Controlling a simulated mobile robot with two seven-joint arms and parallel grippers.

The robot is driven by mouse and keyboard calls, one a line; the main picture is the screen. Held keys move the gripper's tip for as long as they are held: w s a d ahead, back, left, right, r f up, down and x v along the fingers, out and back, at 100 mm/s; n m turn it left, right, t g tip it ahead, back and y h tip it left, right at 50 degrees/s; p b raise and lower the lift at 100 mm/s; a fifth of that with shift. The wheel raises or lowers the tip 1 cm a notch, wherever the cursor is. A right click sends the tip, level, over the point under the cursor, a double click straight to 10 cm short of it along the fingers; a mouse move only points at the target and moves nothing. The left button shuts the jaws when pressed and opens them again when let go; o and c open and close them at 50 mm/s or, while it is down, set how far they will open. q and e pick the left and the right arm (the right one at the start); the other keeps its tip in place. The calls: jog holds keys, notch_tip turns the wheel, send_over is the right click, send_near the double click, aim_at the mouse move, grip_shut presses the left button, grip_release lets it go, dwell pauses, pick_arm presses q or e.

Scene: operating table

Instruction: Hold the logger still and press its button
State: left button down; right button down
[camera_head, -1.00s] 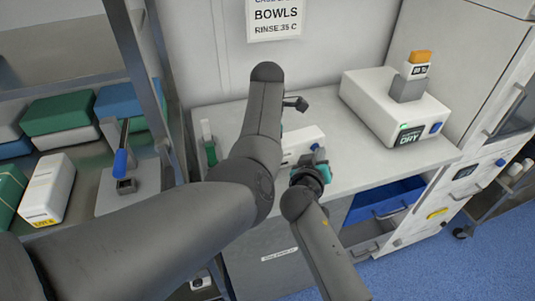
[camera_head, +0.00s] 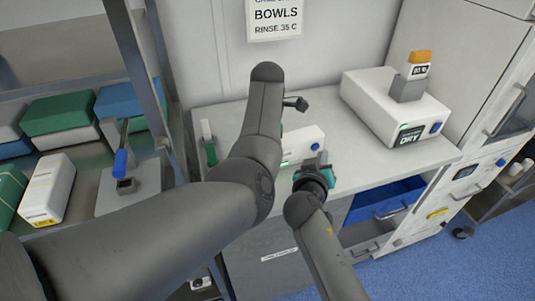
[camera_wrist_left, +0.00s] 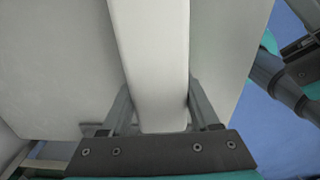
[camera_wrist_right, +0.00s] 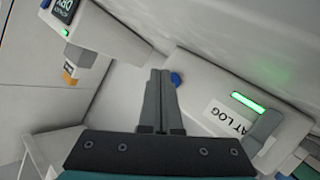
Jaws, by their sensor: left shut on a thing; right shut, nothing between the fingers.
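The logger (camera_head: 302,142) is a white box on the grey counter, partly hidden behind my left arm in the head view. Its blue button (camera_head: 315,147) faces my right arm. My left gripper (camera_wrist_left: 158,95) is shut on the logger's white body (camera_wrist_left: 150,50), one finger on each side. In the right wrist view the logger (camera_wrist_right: 205,75) shows a lit green strip, a label partly reading "AT LOG" and the blue button (camera_wrist_right: 176,79). My right gripper (camera_wrist_right: 158,72) is shut and empty, its tips beside the button in that view; contact cannot be told.
A white "DRY" unit (camera_head: 375,105) with its own blue button and an orange-topped piece stands at the counter's back right. A green-based item (camera_head: 209,145) stands on the left. Shelves with boxes (camera_head: 58,115) are further left. An open blue drawer (camera_head: 385,200) lies below the counter.

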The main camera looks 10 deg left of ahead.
jog(key=shift+s+d, duration=0.85)
jog(key=shift+s, duration=0.3)
jog(key=shift+s+d, duration=0.85)
jog(key=shift+s, duration=0.25)
pick_arm(q)
jog(key=shift+c, duration=0.2)
grip_release()
